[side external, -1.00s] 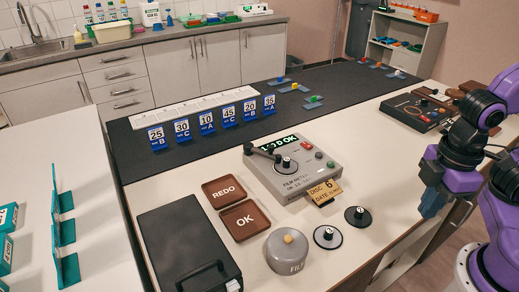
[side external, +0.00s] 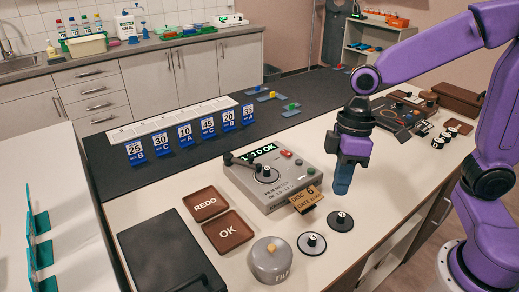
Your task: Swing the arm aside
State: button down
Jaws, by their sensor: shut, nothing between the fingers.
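The grey film meter (side external: 270,180) stands on the white table. Its black swing arm (side external: 243,165) reaches from the round dial (side external: 264,172) toward the left, ending in a black knob over the meter's left edge. The lit display (side external: 264,151) ends in "OK"; its first characters are hard to read. A tan tag (side external: 307,198) reading "DISC 6" is at the meter's front right. My gripper (side external: 342,190) points down to the right of the meter and tag, apart from the swing arm. Its blue fingers are together, with nothing seen between them.
Two black discs with knobs (side external: 312,244) (side external: 340,221) lie in front of my gripper. A grey lidded pot (side external: 274,262), brown REDO (side external: 204,203) and OK (side external: 228,231) trays and a black case (side external: 170,255) are nearby. Numbered blue stands (side external: 184,136) line the dark mat behind.

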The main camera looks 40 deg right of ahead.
jog(key=w+d+f+m+y, duration=0.1)
jog(key=w+m+y, duration=0.1)
jog(key=w, duration=0.8)
jog(key=w+d+f+m+y, duration=0.1)
jog(key=w+d, duration=0.1)
jog(key=w, duration=0.8)
jog(key=w+d+f+m+t+y, duration=0.1)
jog(key=w+d+f+m+t, duration=0.1)
jog(key=w+d, duration=1)
notch_tip(320, 180, down, 2)
jog(key=shift+w+d+f+t+y, duration=0.15)
jog(key=shift+w+t+y, duration=0.25)
jog(key=shift+w+t, duration=0.5)
jog(key=shift+w, duration=0.1)
jog(key=x, duration=0.9)
jog(key=shift+a+f, duration=0.25)
jog(key=shift+f, duration=0.1)
jog(key=shift+s+a, duration=0.2)
jog(key=shift+a, duration=0.4)
jog(key=shift+s+a, duration=0.2)
jog(key=shift+a, duration=0.35)
jog(key=shift+s+a, duration=0.25)
jog(key=shift+a, duration=0.55)
